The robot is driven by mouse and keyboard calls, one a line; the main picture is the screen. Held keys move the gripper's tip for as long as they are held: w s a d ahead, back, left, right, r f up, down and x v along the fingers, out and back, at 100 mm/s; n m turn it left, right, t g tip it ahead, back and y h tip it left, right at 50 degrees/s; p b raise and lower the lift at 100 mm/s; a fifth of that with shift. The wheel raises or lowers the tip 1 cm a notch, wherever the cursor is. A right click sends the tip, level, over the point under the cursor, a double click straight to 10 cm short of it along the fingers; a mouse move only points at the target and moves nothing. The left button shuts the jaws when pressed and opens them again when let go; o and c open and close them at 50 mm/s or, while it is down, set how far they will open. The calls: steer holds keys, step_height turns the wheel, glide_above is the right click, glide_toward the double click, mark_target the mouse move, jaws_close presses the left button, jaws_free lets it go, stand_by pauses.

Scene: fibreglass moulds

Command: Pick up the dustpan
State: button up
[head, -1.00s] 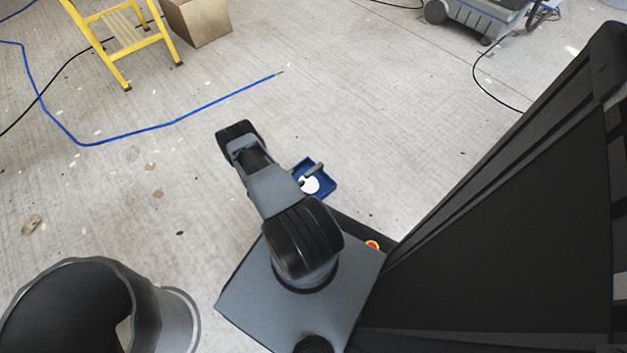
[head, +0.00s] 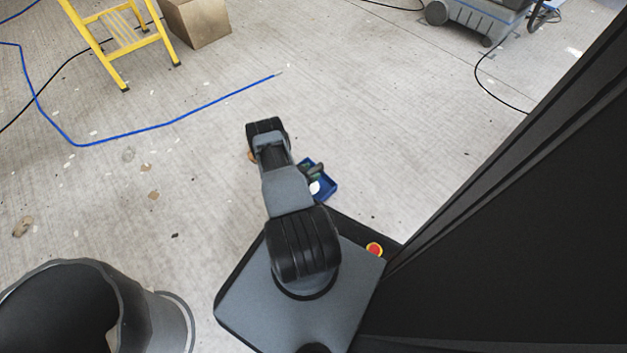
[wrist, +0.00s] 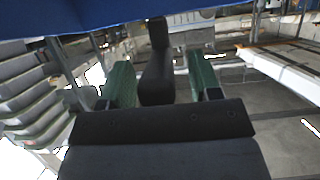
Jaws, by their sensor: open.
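The dustpan (head: 331,187) shows in the head view as a blue pan with a dark handle and a white patch, close to the front edge of my base and partly hidden by my arm. In the wrist view its blue pan (wrist: 200,8) fills the top edge. A dark upright bar, which looks like its handle (wrist: 156,68), stands between the green fingers of my gripper (wrist: 162,82). My gripper is open, with a gap showing beside the bar on the right. I cannot tell whether either finger touches it.
A grey bin (head: 172,318) stands at the lower left. A yellow ladder (head: 128,45), a cardboard box (head: 196,22) and a blue cable (head: 180,120) lie farther off. A grey machine (head: 478,15) is at the upper right. The floor ahead is mostly clear.

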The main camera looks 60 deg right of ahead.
jaws_close()
stand_by(0.5)
